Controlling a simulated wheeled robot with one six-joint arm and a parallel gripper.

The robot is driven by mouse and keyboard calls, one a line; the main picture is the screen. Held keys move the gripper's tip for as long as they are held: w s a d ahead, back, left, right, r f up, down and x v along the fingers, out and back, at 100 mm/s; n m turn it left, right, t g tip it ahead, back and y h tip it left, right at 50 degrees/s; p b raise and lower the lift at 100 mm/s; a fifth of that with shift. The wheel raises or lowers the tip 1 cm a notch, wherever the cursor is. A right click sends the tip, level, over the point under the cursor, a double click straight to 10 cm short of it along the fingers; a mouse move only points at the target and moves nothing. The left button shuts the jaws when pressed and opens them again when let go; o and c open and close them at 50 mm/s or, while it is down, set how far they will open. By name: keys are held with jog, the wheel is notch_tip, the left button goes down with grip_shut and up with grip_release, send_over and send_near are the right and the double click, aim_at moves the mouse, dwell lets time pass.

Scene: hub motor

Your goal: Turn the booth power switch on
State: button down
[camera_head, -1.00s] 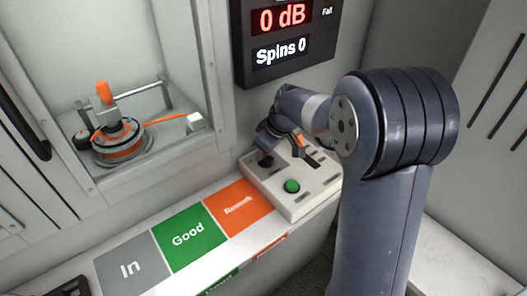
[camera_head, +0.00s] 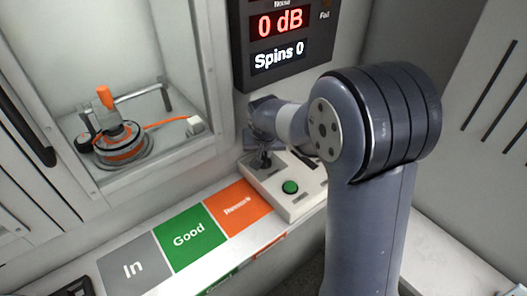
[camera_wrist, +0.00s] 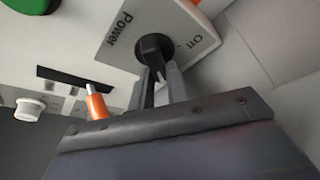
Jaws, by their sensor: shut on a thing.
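The power switch is a black knob (camera_wrist: 154,46) on the pale control box (camera_head: 309,205), beside the printed word "Power". A label that seems to read "Off" is to its right in the wrist view. My gripper (camera_wrist: 160,82) is shut on the knob's grip, fingers on either side of it. In the head view my gripper (camera_head: 262,158) is at the box's left back corner, and its wrist partly hides the knob. Which mark the knob points to I cannot tell.
A green button (camera_head: 290,187) is on the box near the knob. An orange piece with a pale tip (camera_wrist: 96,102) shows beside my gripper. The display (camera_head: 280,40) reads 0 dB and Spins 0. The booth (camera_head: 110,60) with the motor (camera_head: 120,142) is at left.

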jog(key=shift+m+h+b, duration=0.3)
jog(key=shift+m+h, duration=0.1)
jog(key=shift+m, duration=0.6)
jog(key=c, duration=1.4)
grip_release()
jog(key=p+v, duration=0.1)
jog(key=v, duration=0.9)
jog(key=shift+s+r, duration=0.1)
jog(key=shift+r, duration=0.3)
jog(key=shift+f, duration=0.1)
